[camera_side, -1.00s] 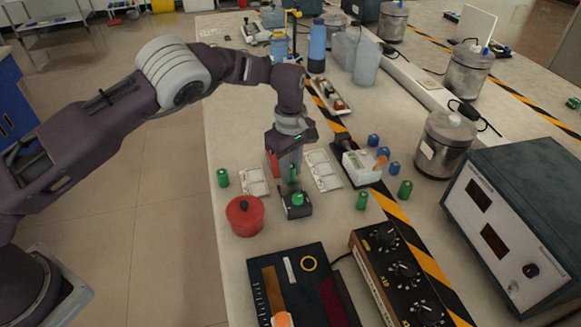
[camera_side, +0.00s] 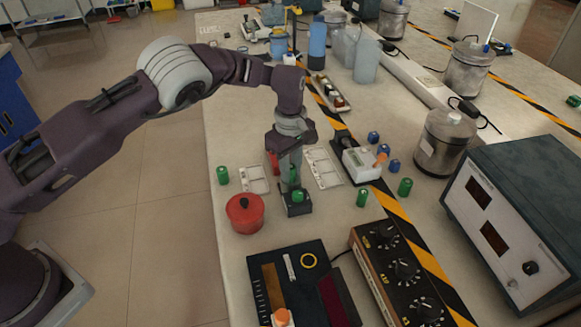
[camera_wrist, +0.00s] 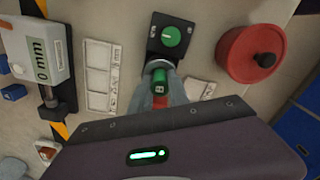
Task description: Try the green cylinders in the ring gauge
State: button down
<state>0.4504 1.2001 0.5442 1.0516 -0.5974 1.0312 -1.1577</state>
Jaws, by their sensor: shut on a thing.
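My gripper (camera_wrist: 160,88) points down and is shut on a green cylinder (camera_wrist: 161,79), which has a dark mark on its end. In the side view, my gripper (camera_side: 292,182) is low over the table, just behind a small dark block (camera_side: 299,210). The block, likely the ring gauge, bears a round green piece (camera_side: 297,196) with a white line across it in the wrist view. The held cylinder overlaps the block's near end there; contact or insertion cannot be told. Other green cylinders stand at left (camera_side: 222,175) and right (camera_side: 361,197), (camera_side: 405,187).
Pale compartment trays (camera_side: 254,180), (camera_side: 323,168) flank my gripper. A red lidded pot (camera_side: 245,213) stands close at front left. A display instrument (camera_side: 361,165) and blue pieces (camera_side: 394,166) are at right. A red piece shows beside my gripper.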

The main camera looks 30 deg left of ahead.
jog(key=shift+f, duration=0.1)
jog(key=c, duration=0.9)
grip_release()
jog(key=shift+o, duration=0.2)
jog(key=shift+r, duration=4)
